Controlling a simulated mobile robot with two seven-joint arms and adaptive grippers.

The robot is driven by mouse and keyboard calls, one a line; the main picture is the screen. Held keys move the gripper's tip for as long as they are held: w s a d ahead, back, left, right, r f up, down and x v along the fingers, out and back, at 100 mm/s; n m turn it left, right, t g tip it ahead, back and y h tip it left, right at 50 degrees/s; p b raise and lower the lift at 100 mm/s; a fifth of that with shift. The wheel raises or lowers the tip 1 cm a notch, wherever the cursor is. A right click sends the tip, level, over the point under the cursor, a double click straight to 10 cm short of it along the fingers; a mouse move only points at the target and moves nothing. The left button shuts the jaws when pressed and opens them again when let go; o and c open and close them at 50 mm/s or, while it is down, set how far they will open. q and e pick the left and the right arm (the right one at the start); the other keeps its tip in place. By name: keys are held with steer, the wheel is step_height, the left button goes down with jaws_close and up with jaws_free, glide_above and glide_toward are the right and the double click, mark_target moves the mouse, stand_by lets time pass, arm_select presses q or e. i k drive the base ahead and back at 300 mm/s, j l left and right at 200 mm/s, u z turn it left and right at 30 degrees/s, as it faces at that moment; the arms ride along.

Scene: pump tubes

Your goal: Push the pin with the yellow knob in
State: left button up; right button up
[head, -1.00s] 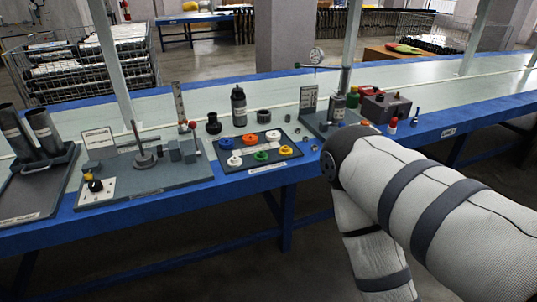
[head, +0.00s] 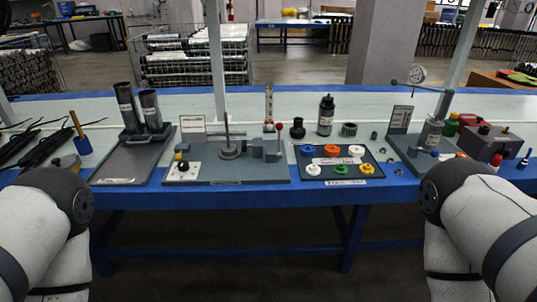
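A small yellow knob (head: 179,156) shows at the left front of a grey fixture base, above a white plate (head: 184,171) with a dark round part on it. The pin under the knob is too small to make out, so I cannot tell how far in it sits. The fixture (head: 232,160) carries an upright rod on a round foot, grey blocks, a red ball knob (head: 279,126) and an upright scale. My left and right arm links show at the lower left and lower right, but neither gripper is in view.
A dark tray (head: 340,153) with coloured rings stands right of the fixture. A stand with two dark tubes (head: 127,109) is to its left. A black bottle (head: 326,115) is behind the tray, and a gauge stand (head: 407,142) is further right. The blue table edge is clear in front.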

mark_target(178, 157)
steer(key=i+j+z, duration=0.45)
steer(key=i+j, duration=0.3)
